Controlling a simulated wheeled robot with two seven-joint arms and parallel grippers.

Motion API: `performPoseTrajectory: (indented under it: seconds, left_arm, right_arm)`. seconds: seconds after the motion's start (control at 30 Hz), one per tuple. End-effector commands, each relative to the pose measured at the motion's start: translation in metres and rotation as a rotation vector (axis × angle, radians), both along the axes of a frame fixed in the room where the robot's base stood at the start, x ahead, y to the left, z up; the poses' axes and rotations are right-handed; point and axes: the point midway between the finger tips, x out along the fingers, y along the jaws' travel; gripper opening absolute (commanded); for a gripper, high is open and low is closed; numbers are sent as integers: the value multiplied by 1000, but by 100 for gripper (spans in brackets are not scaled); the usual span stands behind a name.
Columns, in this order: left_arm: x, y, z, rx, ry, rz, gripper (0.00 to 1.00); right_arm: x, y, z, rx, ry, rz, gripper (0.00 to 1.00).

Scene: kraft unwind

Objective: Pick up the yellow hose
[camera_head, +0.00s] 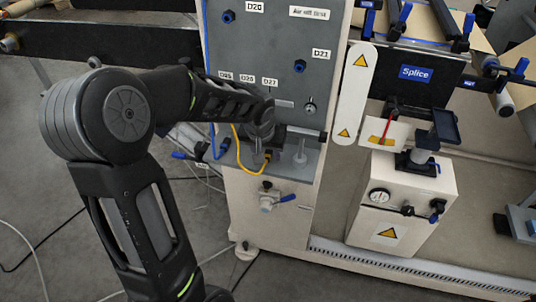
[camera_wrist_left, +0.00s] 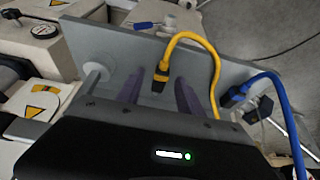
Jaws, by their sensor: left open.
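The yellow hose (camera_head: 238,150) hangs in a loop at the ledge below the grey panel in the head view. Its dark plug end sits by the ledge. In the left wrist view the yellow hose (camera_wrist_left: 190,40) arches up from its plug and comes down at the right. My left gripper (camera_wrist_left: 158,92) is open, with the plug end showing between its two fingers. The fingers do not visibly touch the hose. In the head view my left gripper (camera_head: 262,152) is at the ledge, mostly hidden by its own wrist. My right gripper is not in view.
A blue hose (camera_wrist_left: 285,105) runs close to the right of the yellow one. A pale post (camera_wrist_left: 92,78) stands left of the fingers. A blue-handled valve (camera_head: 270,198) sticks out below the ledge. The grey panel (camera_head: 270,50) rises behind it.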

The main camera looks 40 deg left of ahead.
Motion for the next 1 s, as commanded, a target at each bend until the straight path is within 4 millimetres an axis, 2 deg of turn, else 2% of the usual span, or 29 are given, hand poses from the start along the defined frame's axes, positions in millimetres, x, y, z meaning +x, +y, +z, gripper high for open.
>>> performPoseTrajectory:
  seconds: [0.23, 0.77, 1.0]
  left_arm:
    - [0, 0, 0, 0, 0, 0, 43]
    - [0, 0, 0, 0, 0, 0, 0]
    - [0, 0, 0, 0, 0, 0, 0]
  right_arm:
    - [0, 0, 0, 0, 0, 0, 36]
    - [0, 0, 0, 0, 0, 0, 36]
    - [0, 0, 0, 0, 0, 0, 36]
